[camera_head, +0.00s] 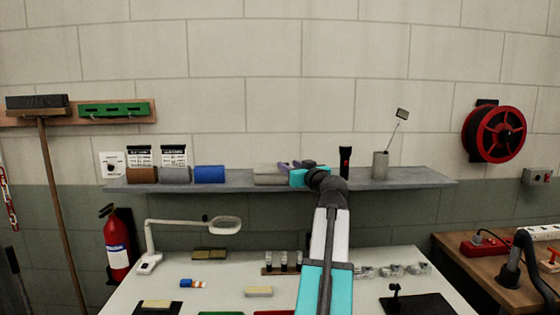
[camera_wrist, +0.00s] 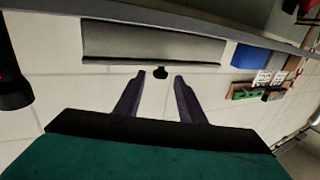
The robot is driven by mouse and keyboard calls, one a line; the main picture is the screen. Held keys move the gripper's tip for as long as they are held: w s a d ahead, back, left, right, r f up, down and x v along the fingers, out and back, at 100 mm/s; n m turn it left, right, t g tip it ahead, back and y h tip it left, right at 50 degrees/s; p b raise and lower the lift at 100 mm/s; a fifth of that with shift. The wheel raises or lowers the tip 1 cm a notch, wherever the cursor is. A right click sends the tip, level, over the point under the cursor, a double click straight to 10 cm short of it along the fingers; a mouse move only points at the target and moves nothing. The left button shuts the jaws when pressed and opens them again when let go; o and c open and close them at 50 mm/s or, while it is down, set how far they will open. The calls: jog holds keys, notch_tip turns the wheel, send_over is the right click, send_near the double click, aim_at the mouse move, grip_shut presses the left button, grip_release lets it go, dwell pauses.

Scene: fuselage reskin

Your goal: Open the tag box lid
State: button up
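The likely tag box is a grey-beige box (camera_head: 270,178) on the wall shelf, left of my arm; no label shows. In the wrist view the box (camera_wrist: 150,45) appears upside down, with a small black knob (camera_wrist: 160,72) on its edge. The lid looks shut. My gripper (camera_head: 290,165) is at the box's right end in the head view. In the wrist view my gripper (camera_wrist: 159,76) is open, with its two dark purple fingers apart. The knob shows in the gap at the fingertips, with no visible contact. My arm hides part of the shelf.
The shelf (camera_head: 420,181) also holds a blue box (camera_head: 209,174), grey and brown boxes left of it, a black flashlight (camera_head: 345,160) and a grey cup (camera_head: 380,166) with a thin rod right of my arm. A cluttered white bench (camera_head: 220,290) lies below.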

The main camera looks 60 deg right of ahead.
jog(key=shift+p+x, duration=0.8)
jog(key=shift+x, duration=3.05)
grip_shut()
